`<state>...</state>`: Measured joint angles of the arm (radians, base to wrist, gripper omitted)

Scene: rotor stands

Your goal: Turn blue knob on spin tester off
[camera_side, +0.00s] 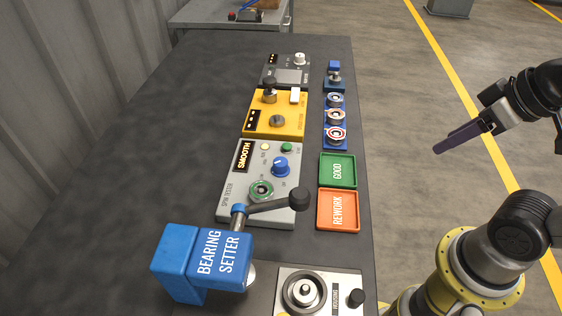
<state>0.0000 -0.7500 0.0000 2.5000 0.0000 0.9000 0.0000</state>
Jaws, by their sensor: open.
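The spin tester (228,188) is a light grey box in the middle of the table. Its dark display reads SMOOTH in lit letters. The blue knob (280,167) sits on its top panel, right of centre; its exact pointer direction is too small to tell. Next to it are a green button (287,147), a small pale lamp (265,146) and a round green-rimmed seat (262,190) that seems to hold a rotor. My gripper (450,143) is at the right, in the air beyond the table edge, well apart from the knob. It is open and nothing shows in it.
The blue bearing setter (205,262) stands in front, its dark lever (275,204) reaching over the tester's near edge. Green GOOD (352,158) and orange REWORK (322,210) trays lie to the right. A yellow device (262,128) and a blue rack of several rotors (323,123) are behind.

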